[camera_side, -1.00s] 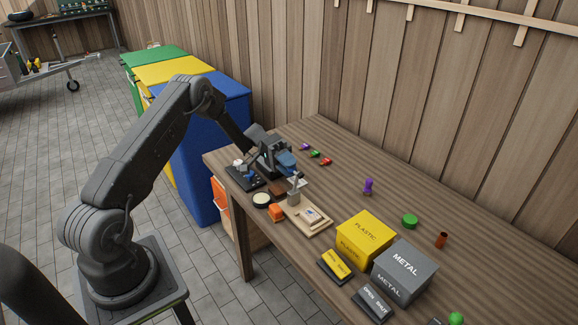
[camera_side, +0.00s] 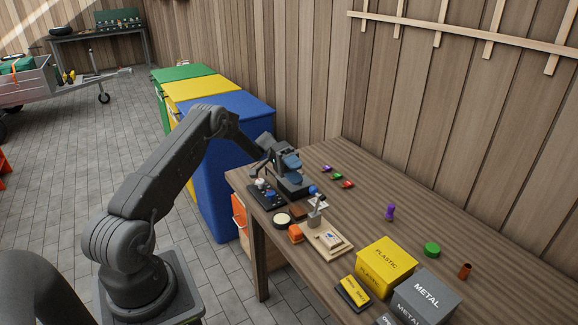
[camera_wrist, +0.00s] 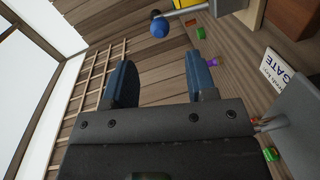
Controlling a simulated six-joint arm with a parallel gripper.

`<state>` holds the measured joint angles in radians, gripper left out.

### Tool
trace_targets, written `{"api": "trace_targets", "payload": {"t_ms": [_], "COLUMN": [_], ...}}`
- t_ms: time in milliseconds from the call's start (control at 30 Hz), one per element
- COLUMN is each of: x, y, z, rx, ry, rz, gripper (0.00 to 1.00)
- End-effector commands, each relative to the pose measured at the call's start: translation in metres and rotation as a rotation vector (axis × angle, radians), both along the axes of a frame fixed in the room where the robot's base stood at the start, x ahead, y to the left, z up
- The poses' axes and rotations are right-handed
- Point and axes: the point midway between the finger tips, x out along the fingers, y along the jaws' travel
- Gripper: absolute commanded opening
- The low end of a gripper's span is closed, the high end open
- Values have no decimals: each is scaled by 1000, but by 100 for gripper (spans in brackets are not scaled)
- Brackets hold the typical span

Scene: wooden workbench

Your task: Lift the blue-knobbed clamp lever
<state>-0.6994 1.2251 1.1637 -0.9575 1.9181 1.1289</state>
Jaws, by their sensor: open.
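In the side view a small blue knob (camera_side: 313,189) shows just right of and below my gripper. My gripper (camera_wrist: 162,80) is open, with its blue-padded fingers apart and nothing between them. The knob lies beyond the fingertips, apart from them. In the side view my gripper (camera_side: 290,163) is over the far left end of the bench and hides part of the clamp.
Small coloured pieces (camera_side: 337,176) lie behind. A yellow PLASTIC box (camera_side: 386,262) and grey METAL box (camera_side: 425,298) stand nearer. A GATE sign (camera_wrist: 286,71) is at right.

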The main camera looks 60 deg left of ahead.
Motion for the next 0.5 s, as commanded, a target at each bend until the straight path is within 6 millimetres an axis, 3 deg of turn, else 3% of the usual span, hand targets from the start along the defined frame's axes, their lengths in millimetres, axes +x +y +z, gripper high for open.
{"api": "trace_targets", "payload": {"t_ms": [200,500], "x": [0,-1], "y": [30,40], "z": [3,5], "rx": [1,1], "ry": [0,1], "rz": [2,2], "gripper": [52,52]}}
